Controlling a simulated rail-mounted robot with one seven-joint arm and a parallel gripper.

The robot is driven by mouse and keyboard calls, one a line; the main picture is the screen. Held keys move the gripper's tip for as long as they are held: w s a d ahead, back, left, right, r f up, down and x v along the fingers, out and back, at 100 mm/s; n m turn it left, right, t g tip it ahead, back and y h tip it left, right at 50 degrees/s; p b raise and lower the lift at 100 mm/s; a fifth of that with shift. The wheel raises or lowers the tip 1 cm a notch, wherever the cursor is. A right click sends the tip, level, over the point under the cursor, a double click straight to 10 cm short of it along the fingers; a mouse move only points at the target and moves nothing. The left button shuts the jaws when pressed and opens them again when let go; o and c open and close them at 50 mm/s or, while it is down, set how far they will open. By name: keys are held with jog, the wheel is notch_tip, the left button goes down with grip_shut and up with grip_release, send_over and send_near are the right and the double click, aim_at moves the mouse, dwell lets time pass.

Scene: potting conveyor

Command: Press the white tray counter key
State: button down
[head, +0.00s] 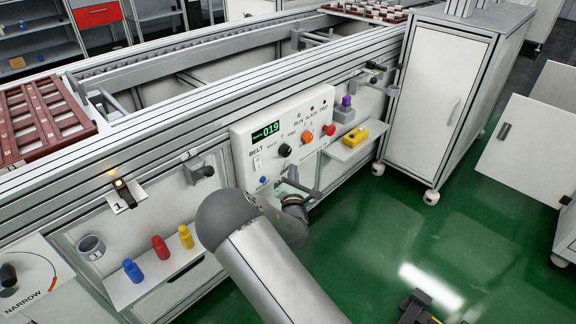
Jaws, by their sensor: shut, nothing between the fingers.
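The white control panel (284,136) is on the front of the conveyor frame. Its green counter display (265,131) reads 019. A small white key (257,163) shows on the panel's left part, below the display; its lettering is too small to read.
An orange knob (307,137) and a red-orange button (328,130) are on the panel's right. A shelf (167,265) with blue, red and yellow bottles is at lower left. A yellow item (355,136) lies on another shelf. A white cabinet (437,95) stands right; green floor is open before it.

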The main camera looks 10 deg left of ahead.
jog(key=shift+w+a, duration=0.2)
jog(key=shift+a, duration=0.1)
dwell(0.4)
jog(key=shift+d, duration=0.1)
jog(key=shift+s+d, duration=0.25)
jog(key=s+d, duration=0.3)
jog(key=d, duration=0.1)
jog(key=shift+s+d, duration=0.35)
jog(key=shift+d, duration=0.05)
dwell(0.3)
dwell(0.6)
